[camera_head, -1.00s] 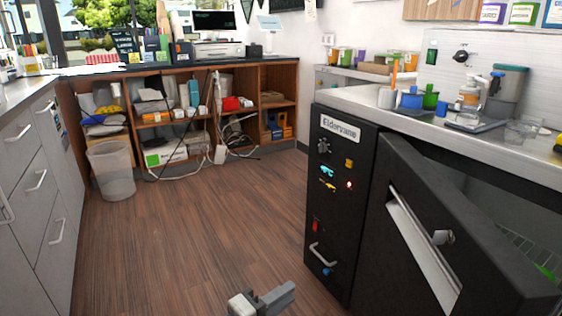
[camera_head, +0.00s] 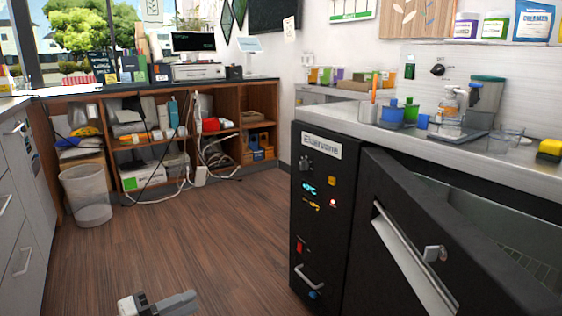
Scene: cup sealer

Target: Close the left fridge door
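The left fridge door (camera_head: 385,190) is a black panel with a long pale slot-like handle recess and a small metal lock. It stands ajar at the lower right, swung out from the fridge under the steel counter. The dark fridge interior (camera_head: 520,235) with a wire rack shows behind its top edge. My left gripper (camera_head: 160,304) is at the bottom edge of the view, low over the floor, left of the fridge and apart from the door. It is partly cut off, and its opening is unclear. My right gripper is not in view.
The black control panel (camera_head: 320,220) with a small handle stands left of the door. The steel counter (camera_head: 440,140) above holds cups, bottles and a yellow block (camera_head: 550,148). A waste bin (camera_head: 88,195) stands by the shelves. The wood floor (camera_head: 190,245) in the middle is clear.

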